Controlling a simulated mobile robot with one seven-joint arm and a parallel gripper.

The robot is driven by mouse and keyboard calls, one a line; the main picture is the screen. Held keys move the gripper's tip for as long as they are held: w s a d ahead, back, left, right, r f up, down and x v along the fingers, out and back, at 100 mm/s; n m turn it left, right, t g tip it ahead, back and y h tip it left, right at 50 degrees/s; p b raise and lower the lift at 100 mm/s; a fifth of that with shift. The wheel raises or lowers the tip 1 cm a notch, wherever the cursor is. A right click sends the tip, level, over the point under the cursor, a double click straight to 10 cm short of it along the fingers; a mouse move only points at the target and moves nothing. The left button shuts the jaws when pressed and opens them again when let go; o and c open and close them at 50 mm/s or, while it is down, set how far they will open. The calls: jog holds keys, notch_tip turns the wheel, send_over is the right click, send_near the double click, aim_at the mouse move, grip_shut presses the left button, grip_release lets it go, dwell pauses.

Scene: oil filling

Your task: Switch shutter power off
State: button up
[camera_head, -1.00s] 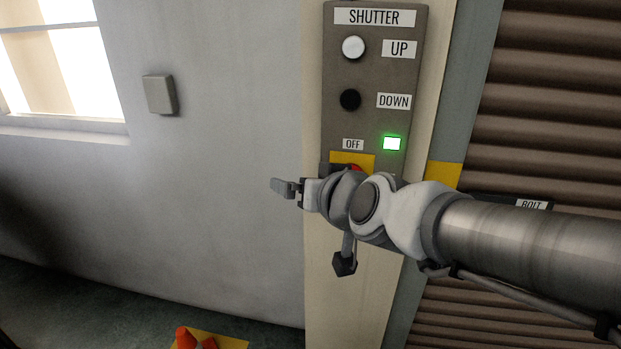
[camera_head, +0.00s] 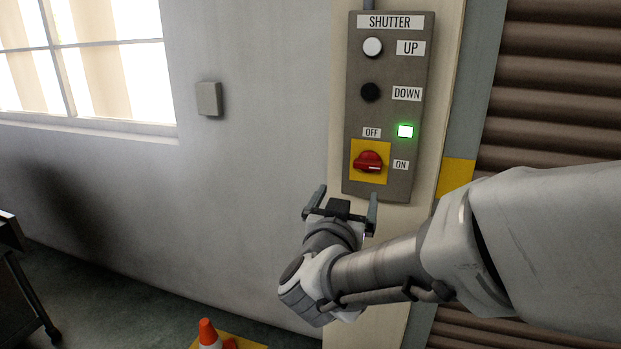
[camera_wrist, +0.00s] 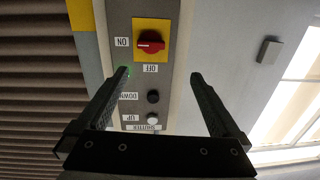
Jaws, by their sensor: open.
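The shutter control panel (camera_head: 389,120) is a grey box on a cream post. Its red rotary switch (camera_head: 368,161) sits on a yellow plate, with OFF above left and ON to the right. The knob's pointer mark lies about level, toward ON. The green light (camera_head: 405,131) is lit. My gripper (camera_head: 346,194) is open and empty, just below and in front of the panel. In the wrist view the image is upside down; the red switch (camera_wrist: 150,41) lies ahead, beyond the open fingers (camera_wrist: 160,76), and nothing touches it.
A white UP button (camera_head: 372,47) and a black DOWN button (camera_head: 370,92) sit above the switch. The brown roller shutter (camera_head: 555,80) is at right. A small wall box (camera_head: 209,99) and a window are at left. An orange cone (camera_head: 208,333) stands on the floor below.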

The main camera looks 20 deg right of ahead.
jog(key=s+h, duration=0.1)
jog(key=s, duration=0.1)
jog(key=p, duration=0.8)
send_near(367, 165)
jog(key=b+x, duration=0.1)
jog(key=x, duration=0.8)
jog(key=shift+w+d, duration=0.1)
jog(key=shift+w, duration=0.05)
jog(key=shift+c, duration=0.3)
jog(key=c, duration=1.2)
jog(key=shift+o, duration=0.2)
